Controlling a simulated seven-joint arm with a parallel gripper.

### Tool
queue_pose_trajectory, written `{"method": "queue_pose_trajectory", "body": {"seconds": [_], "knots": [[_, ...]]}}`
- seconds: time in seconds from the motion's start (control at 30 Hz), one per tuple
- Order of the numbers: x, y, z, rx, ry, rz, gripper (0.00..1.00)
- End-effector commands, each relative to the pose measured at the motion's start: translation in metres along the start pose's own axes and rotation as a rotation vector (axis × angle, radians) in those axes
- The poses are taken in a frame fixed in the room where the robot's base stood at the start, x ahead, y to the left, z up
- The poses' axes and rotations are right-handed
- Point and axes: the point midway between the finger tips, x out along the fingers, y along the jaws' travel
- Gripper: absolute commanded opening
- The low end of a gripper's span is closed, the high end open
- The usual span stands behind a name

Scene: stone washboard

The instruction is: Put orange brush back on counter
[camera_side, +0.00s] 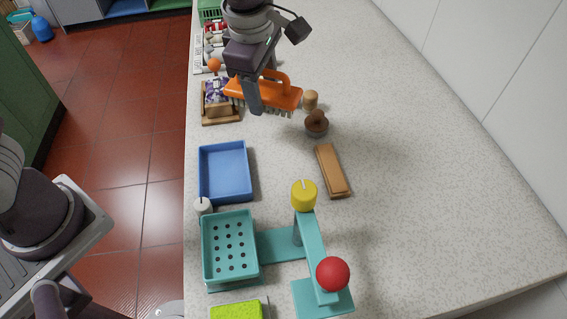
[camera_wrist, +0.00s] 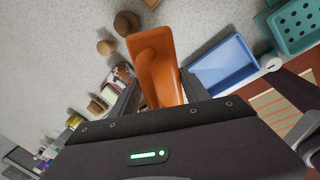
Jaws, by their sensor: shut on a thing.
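The orange brush (camera_side: 280,95) has an arched handle and pale bristles pointing down. My gripper (camera_side: 254,100) is shut on it, and it appears held above the counter (camera_side: 400,140) near the wooden tray; the exact gap is hard to judge.
A wooden tray (camera_side: 222,119) with a patterned item is beside the brush. A blue tray (camera_side: 224,172), teal rack (camera_side: 230,245), wooden block brush (camera_side: 332,170) and round brown brush (camera_side: 317,124) stand nearby. A teal stand holds a red ball (camera_side: 333,274). The counter's right side is clear.

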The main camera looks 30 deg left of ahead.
Motion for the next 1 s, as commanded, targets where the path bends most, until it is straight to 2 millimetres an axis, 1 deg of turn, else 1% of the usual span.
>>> {"method": "queue_pose_trajectory", "body": {"seconds": [0.03, 0.1, 0.2, 0.23, 0.27, 0.3, 0.4, 0.5, 0.57, 0.7, 0.8, 1.0], "knots": [[0.001, -0.015, 0.021, 0.069, -0.015, -0.001, 0.16], [0.001, -0.034, 0.043, 0.146, -0.033, -0.001, 0.16], [0.001, -0.051, 0.062, 0.215, -0.049, 0.0, 0.16], [0.002, -0.055, 0.065, 0.228, -0.051, -0.001, 0.16], [0.004, -0.058, 0.067, 0.237, -0.053, -0.002, 0.16], [0.011, -0.061, 0.069, 0.244, -0.053, -0.003, 0.16], [0.036, -0.067, 0.069, 0.247, -0.052, -0.006, 0.16], [0.055, -0.071, 0.069, 0.245, -0.054, -0.004, 0.16], [0.064, -0.072, 0.069, 0.245, -0.054, -0.003, 0.16], [0.091, -0.077, 0.069, 0.244, -0.053, -0.004, 0.16], [0.1, -0.079, 0.07, 0.244, -0.055, -0.002, 0.16], [0.1, -0.079, 0.07, 0.244, -0.057, 0.0, 0.16]]}}
